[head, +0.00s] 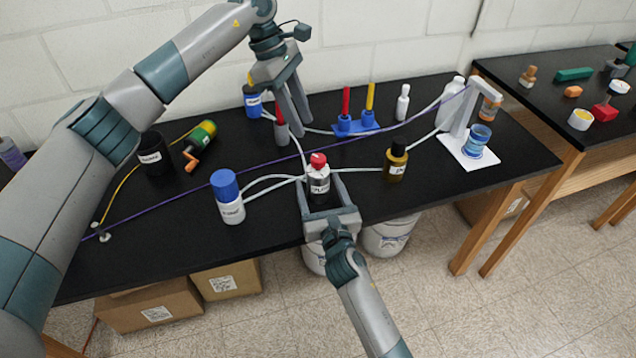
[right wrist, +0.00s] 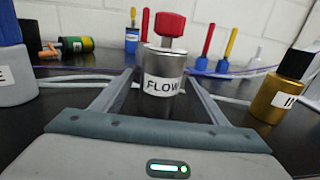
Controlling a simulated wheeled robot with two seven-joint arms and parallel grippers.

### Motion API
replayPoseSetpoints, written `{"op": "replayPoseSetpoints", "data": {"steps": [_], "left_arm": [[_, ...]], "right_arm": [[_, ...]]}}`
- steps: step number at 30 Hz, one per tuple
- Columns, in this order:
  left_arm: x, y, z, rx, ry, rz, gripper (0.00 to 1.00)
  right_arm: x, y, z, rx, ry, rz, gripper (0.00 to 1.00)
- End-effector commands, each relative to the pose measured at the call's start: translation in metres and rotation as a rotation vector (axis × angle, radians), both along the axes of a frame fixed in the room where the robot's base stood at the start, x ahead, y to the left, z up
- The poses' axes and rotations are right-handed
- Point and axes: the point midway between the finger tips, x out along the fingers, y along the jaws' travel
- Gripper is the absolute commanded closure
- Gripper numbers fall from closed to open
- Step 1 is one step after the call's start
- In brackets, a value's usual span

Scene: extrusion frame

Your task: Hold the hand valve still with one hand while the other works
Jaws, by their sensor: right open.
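The hand valve, a silver cylinder marked FLOW (head: 318,183) with a red knob, stands upright on the black bench near its front edge. It also shows in the right wrist view (right wrist: 163,75), beyond the palm and between the fingers. My right gripper (head: 325,180) is open, with one finger on each side of the valve. I cannot tell whether either finger touches it. My left gripper (head: 298,120) hangs fingers down behind the valve, above the bench, with a gap between its fingers. A grey holder with a red-topped piece (head: 281,132) is close beside its left finger.
A blue-capped bottle (head: 230,200) and an amber bottle (head: 396,163) flank the valve. Pale tubes run from the valve area, and a purple cord (head: 232,163) crosses the bench. A blue rack (head: 356,128) and white stand (head: 466,152) are farther right.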

Motion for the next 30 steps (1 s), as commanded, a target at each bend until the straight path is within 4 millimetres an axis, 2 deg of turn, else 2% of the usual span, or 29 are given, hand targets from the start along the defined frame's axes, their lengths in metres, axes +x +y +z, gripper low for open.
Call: {"op": "replayPoseSetpoints", "data": {"steps": [5,14,20,21,24,30], "left_arm": [[0.000,0.000,0.000,0.000,0.000,0.000,0.69],[0.000,0.000,0.000,0.000,0.000,0.000,0.69],[0.000,0.000,0.000,0.000,0.000,0.000,0.69],[0.000,0.000,0.000,0.000,0.000,0.000,0.69],[0.000,-0.001,0.000,-0.001,0.001,0.001,0.54],[-0.003,-0.011,-0.008,-0.019,0.015,0.044,0.54]], "right_arm": [[0.009,0.003,0.000,0.000,0.001,0.000,0.33],[0.010,0.003,0.000,-0.001,0.001,0.000,0.33],[0.009,0.003,0.000,0.000,0.001,0.000,0.79],[0.009,0.003,0.000,0.000,0.001,0.000,0.81],[0.009,0.003,0.000,0.000,0.001,0.000,0.81],[0.009,0.003,0.000,0.000,0.001,0.000,0.81]]}}
